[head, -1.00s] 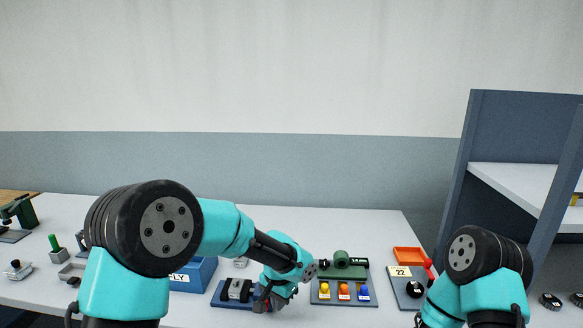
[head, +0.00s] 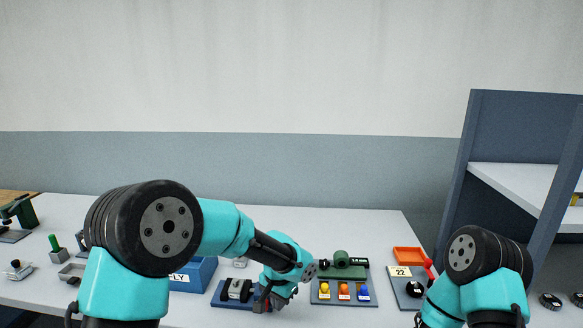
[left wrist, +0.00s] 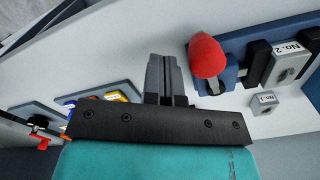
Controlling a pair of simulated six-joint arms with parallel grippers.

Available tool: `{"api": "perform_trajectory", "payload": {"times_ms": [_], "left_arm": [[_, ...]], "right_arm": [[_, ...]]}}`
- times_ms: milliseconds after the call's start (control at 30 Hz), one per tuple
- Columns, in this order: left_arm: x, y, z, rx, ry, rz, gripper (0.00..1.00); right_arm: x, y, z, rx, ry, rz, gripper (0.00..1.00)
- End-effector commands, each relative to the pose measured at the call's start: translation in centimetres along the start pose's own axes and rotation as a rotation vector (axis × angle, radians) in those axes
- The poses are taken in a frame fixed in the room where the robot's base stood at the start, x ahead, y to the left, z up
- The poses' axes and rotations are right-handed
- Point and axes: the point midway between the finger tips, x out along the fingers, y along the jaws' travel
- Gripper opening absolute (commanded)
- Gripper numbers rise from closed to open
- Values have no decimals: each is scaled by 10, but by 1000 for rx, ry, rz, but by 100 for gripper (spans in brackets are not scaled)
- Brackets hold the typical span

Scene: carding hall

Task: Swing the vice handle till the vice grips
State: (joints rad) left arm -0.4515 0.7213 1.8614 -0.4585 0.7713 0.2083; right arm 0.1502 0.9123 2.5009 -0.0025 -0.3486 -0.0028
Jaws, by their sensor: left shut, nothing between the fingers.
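The vice (head: 224,298) has a blue base and dark jaws, with a grey block (head: 237,288) between them. In the left wrist view the block (left wrist: 292,64) bears a "NO. 2" label; whether the jaws press on it I cannot tell. The vice handle's red knob (left wrist: 207,57) shows at the near end of the vice. My left gripper (left wrist: 166,66) is shut and empty just left of the knob; whether it touches it is unclear. In the head view the left gripper (head: 268,303) is low at the vice's right end. My right gripper is out of view.
A small "NO. 1" block (left wrist: 265,102) lies beside the vice. Right of it stand a button panel (head: 344,301), a green device (head: 342,270) and a dial panel (head: 402,299). A blue bin (head: 203,272) stands behind left. The table's back strip is clear.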

Motion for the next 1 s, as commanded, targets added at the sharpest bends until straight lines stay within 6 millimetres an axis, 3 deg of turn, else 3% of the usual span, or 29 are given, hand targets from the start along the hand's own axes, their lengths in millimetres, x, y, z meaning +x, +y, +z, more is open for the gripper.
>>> {"api": "perform_trajectory", "payload": {"times_ms": [1000], "left_arm": [[0, -8, 7, -1, -1, 0, 0]], "right_arm": [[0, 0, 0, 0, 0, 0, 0]]}}
